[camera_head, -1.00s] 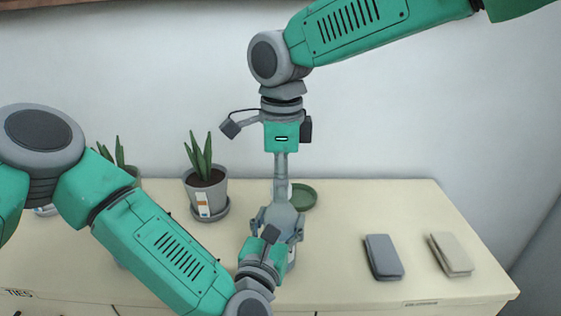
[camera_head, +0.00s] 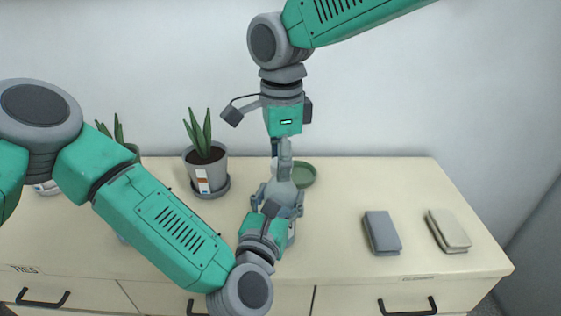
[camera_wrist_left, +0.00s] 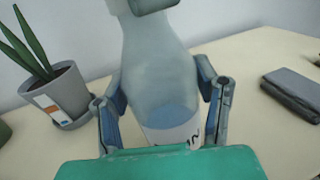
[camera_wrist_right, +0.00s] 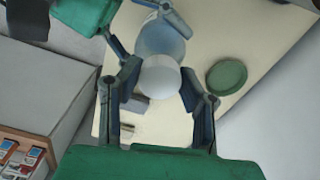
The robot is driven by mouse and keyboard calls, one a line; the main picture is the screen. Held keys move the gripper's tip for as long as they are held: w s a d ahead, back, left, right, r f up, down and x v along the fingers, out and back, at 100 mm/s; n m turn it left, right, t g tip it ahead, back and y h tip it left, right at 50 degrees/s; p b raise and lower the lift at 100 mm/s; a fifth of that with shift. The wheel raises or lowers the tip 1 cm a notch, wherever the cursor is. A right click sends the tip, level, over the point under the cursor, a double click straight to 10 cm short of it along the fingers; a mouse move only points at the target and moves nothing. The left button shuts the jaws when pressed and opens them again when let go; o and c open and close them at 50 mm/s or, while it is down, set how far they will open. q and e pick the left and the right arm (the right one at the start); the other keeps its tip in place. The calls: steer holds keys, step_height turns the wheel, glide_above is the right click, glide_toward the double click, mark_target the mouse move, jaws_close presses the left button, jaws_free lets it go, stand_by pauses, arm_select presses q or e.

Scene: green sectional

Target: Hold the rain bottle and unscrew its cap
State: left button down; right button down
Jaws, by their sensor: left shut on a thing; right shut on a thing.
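The rain bottle (camera_head: 281,190) stands upright near the middle of the counter. In the left wrist view the pale translucent bottle (camera_wrist_left: 158,65) has blue low down and a white label with partly hidden lettering. My left gripper (camera_head: 277,198) is shut around its body from the front, one finger on each side (camera_wrist_left: 160,90). My right gripper (camera_head: 284,163) points straight down over the bottle's top. In the right wrist view its fingers (camera_wrist_right: 160,85) are shut on the round whitish cap (camera_wrist_right: 159,77). The cap lies over the bottle; I cannot tell whether it still touches the neck.
A potted plant (camera_head: 206,168) stands left of the bottle, with another plant behind my left arm. A round green dish (camera_head: 303,174) lies close behind the bottle. A dark grey folded item (camera_head: 382,232) and a beige one (camera_head: 447,230) lie at the right.

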steer(key=n, duration=0.4)
steer(key=shift+r, duration=0.1)
steer(key=n, duration=0.4)
steer(key=shift+w, duration=0.1)
steer(key=n, duration=1.3)
steer(key=shift+w+n, duration=0.1)
steer(key=shift+n, duration=0.3)
steer(key=n, duration=0.6)
steer(key=shift+n, duration=0.4)
steer(key=n, duration=0.7)
steer(key=shift+w+r, duration=0.1)
steer(key=n, duration=0.4)
steer(key=shift+n, duration=0.4)
steer(key=n, duration=0.6)
steer(key=shift+n, duration=0.4)
steer(key=n, duration=0.4)
steer(key=shift+n, duration=0.3)
steer(key=shift+s+r, duration=0.15)
steer(key=shift+s, duration=0.15)
steer(key=shift+s+a, duration=0.1)
steer(key=shift+r, duration=0.15)
